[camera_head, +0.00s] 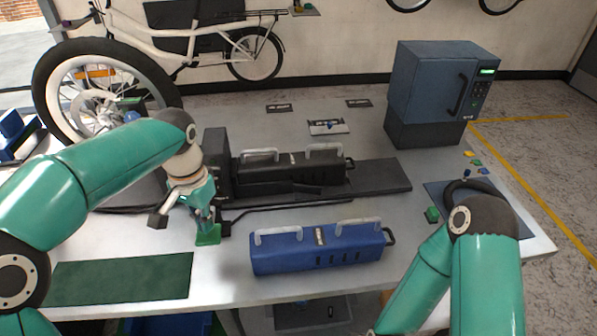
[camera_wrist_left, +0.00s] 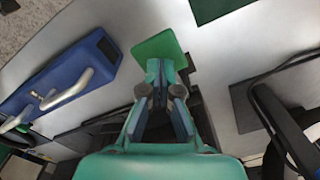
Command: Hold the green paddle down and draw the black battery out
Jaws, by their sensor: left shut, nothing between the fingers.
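The black battery (camera_head: 285,178) lies in its dark dock (camera_head: 216,160) on the table, with two grey handles on top. The green paddle (camera_head: 208,238) is in front of the dock's left end. It also shows in the left wrist view (camera_wrist_left: 160,46), just beyond my fingertips. My left gripper (camera_head: 206,222) points down at the paddle and its fingers are shut with nothing between them. In the left wrist view its fingertips (camera_wrist_left: 165,68) overlap the paddle's near edge; I cannot tell whether they press on it. My right gripper is hidden behind my right arm.
A blue battery (camera_head: 320,250) lies in front of the dock, close to the paddle. A green mat (camera_head: 122,280) is at front left, a dark mat (camera_head: 512,220) at right. A blue-grey cabinet (camera_head: 430,85) stands at back right. A bike wheel (camera_head: 60,85) is at left.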

